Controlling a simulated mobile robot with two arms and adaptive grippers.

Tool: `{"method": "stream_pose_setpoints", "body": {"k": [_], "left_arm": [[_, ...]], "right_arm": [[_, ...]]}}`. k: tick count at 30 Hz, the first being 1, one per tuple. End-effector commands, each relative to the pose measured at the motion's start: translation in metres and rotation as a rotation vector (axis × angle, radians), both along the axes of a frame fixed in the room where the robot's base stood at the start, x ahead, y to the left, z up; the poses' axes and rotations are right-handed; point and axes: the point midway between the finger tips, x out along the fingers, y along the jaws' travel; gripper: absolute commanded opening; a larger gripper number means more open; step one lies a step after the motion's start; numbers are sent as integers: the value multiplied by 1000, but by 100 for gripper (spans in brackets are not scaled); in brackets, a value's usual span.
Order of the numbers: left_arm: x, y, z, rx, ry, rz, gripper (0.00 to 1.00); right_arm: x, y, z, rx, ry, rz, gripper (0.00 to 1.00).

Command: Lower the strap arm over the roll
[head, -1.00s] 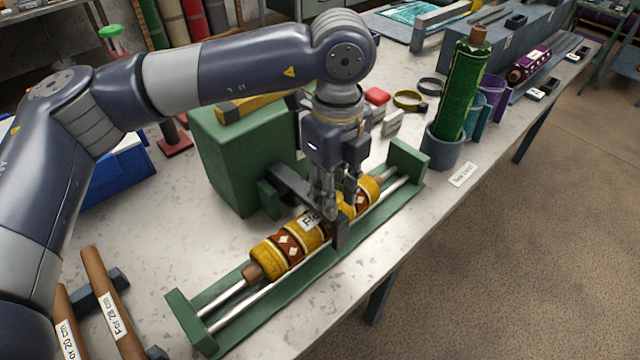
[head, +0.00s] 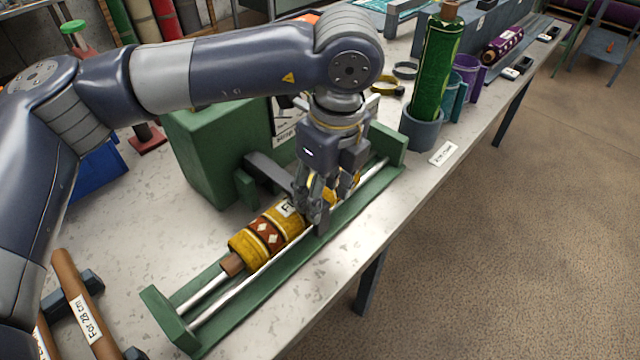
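The yellow and red patterned roll (head: 266,236) lies across two metal rods in the green cradle (head: 205,335). The dark grey strap arm (head: 268,170) runs from the green box (head: 205,160) across the roll. Its far end (head: 321,226) hangs at the roll's front side. My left gripper (head: 314,208) is right over the roll, its fingers pointing down beside the strap arm's end. The fingers overlap the strap arm in the picture, so I cannot tell whether they touch or grip it. They also hide part of the roll. My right gripper is out of view.
A green roll (head: 437,80) stands in a grey cup (head: 420,130) at the bench's back right, near teal and purple cups. Brown tubes (head: 84,305) lie at the front left.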

Motion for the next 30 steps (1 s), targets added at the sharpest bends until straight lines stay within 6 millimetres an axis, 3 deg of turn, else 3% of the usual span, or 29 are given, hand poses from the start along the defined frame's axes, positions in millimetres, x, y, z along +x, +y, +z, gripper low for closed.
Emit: {"method": "stream_pose_setpoints", "body": {"k": [11, 24, 30], "left_arm": [[2, 0, 13, 1, -8, 6, 47], [-6, -10, 98, 1, -8, 3, 47], [-8, -12, 118, 2, -6, 2, 47]], "right_arm": [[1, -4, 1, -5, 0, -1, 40], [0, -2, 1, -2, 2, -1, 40], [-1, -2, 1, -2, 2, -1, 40]]}}
